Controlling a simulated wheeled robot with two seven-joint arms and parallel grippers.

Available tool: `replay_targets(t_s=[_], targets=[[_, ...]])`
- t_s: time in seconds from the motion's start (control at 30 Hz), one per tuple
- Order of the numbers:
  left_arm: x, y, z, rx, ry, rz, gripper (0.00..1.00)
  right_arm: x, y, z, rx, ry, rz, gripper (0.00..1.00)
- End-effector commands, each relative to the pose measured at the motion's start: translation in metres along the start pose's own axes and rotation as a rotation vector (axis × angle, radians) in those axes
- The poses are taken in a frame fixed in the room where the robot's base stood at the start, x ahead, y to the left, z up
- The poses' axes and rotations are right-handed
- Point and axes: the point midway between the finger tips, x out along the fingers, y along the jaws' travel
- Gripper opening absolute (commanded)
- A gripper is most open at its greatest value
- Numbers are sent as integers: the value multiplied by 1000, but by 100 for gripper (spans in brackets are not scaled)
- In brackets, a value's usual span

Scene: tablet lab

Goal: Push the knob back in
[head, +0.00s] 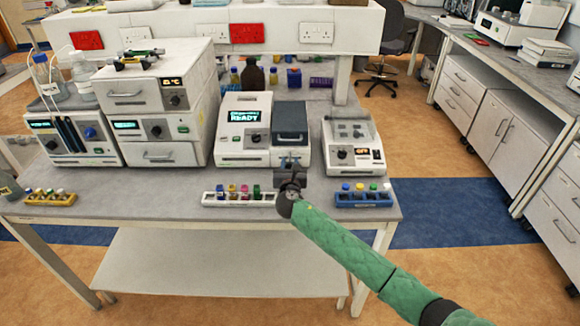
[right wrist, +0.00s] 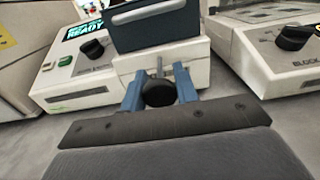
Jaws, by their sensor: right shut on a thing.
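The black knob (right wrist: 158,93) sits between the two blue fingers of my right gripper (right wrist: 160,88), which is shut on it. A short grey metal shaft (right wrist: 160,66) shows behind the knob, toward the pale front of the white instrument (right wrist: 165,58). In the head view my right gripper (head: 290,168) is at the lower right front of this instrument (head: 240,146), whose display reads READY. There the gripper hides the knob. My left gripper is in neither view.
A dark block (head: 290,123) sits on the instrument above the gripper. A block heater (head: 352,147) stands close on the right. Vial racks stand near the bench's front edge, one white (head: 212,199) and one blue (head: 364,200), on either side of my gripper.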

Motion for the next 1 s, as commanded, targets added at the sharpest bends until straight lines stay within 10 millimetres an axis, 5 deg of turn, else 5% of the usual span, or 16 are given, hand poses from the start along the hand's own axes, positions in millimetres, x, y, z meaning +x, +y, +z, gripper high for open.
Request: replay_targets(t_s=[0.13,0.57,0.7,1.0], targets=[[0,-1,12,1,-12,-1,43,0,0,1,0,-1,0,52],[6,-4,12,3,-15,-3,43,-11,0,-2,1,0,0,52],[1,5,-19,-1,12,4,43,-32,0,-4,1,0,1,52],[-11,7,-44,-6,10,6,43,-70,0,-1,1,-1,0,52]])
